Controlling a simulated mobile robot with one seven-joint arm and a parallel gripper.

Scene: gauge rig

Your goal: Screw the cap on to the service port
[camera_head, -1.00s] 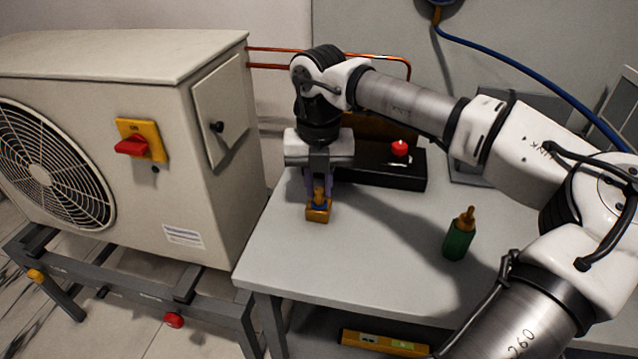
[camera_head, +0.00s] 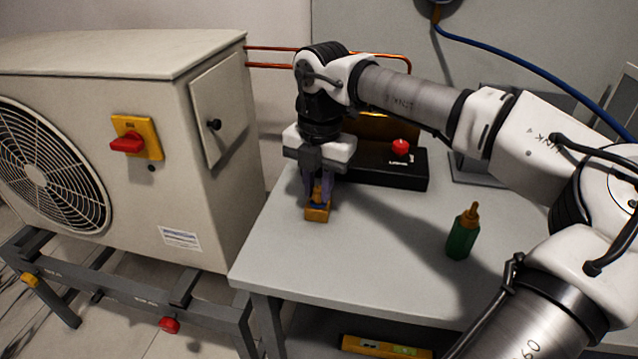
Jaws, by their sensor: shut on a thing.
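The service port is a small brass block (camera_head: 317,213) standing on the table near its left side. A small blue piece (camera_head: 318,203), likely the cap, sits at the top of the block between my fingers. My gripper (camera_head: 319,194) points straight down over the block and is shut on this piece. The fingers hide most of the cap. I cannot tell how far the cap sits on the thread.
A grey table (camera_head: 400,260) carries a green bottle (camera_head: 462,236) with a brass-coloured tip. A black box (camera_head: 390,169) with a red button (camera_head: 400,147) stands behind my gripper. A beige outdoor unit (camera_head: 205,150) stands at left. The table's front middle is clear.

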